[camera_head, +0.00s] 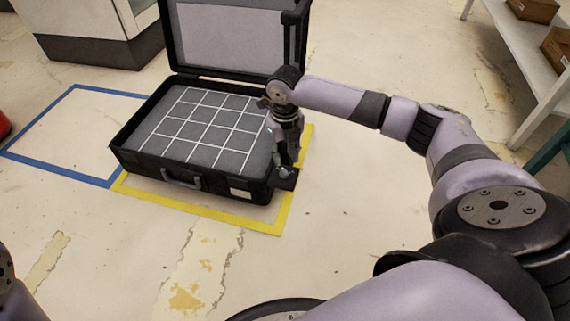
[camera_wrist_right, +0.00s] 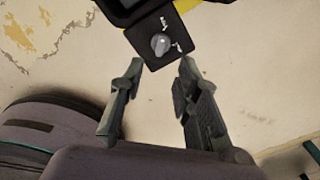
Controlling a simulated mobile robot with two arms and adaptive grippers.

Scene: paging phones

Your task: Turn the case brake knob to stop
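The open black case (camera_head: 150,165) stands on the floor with its lid up and a grey gridded inside. The brake knob (camera_wrist_right: 160,43) is a small grey knob on a dark square plate at the case's corner, with small white marks beside it that are too blurred to read surely. In the head view the plate (camera_head: 287,181) shows at the case's front right corner, below my right gripper (camera_head: 283,165). In the right wrist view my right gripper (camera_wrist_right: 159,68) has its fingers apart, with the knob ahead between their tips and nothing held. My left gripper is out of view.
A yellow floor outline (camera_head: 220,215) surrounds the case, and an empty blue outline (camera_head: 60,170) lies to its left. A white shelf (camera_head: 525,60) with brown boxes stands at the right. A grey-white cabinet (camera_head: 85,20) stands at the back left. The floor in front is clear.

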